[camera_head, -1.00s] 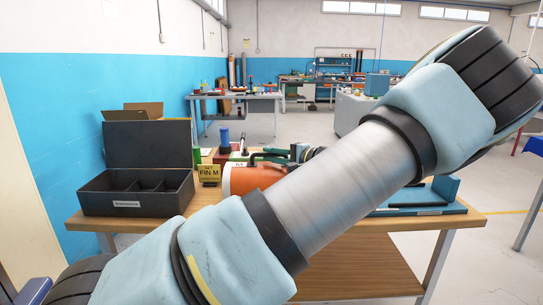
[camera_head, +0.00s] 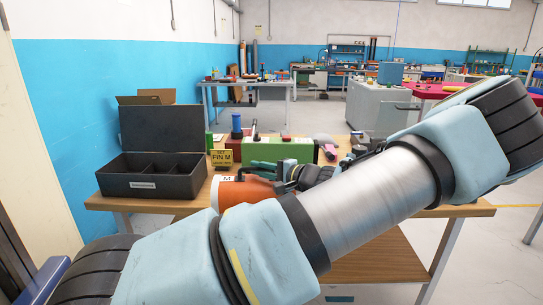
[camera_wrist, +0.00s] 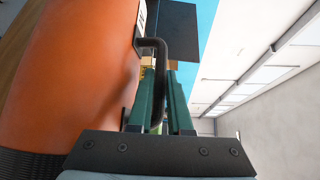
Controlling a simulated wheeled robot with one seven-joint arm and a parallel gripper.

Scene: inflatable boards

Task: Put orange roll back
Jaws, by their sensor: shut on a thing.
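The orange roll (camera_head: 240,192) is at the middle of the wooden table, partly hidden by my arm, with a white label on its top. In the wrist view the orange roll (camera_wrist: 65,75) fills the left side, with a black handle (camera_wrist: 155,43) on its side. My gripper (camera_wrist: 160,85) has its green fingers closed on that handle. In the head view my gripper (camera_head: 266,168) shows beside the roll's upper right. I cannot tell whether the roll touches the table.
A black divided box (camera_head: 150,182) with an open lid stands at the left of the table. A yellow "FIN M" sign (camera_head: 222,157) stands behind the roll. A green box (camera_head: 285,149) and a blue-capped item (camera_head: 237,124) stand at the back. My arm hides the table's front right.

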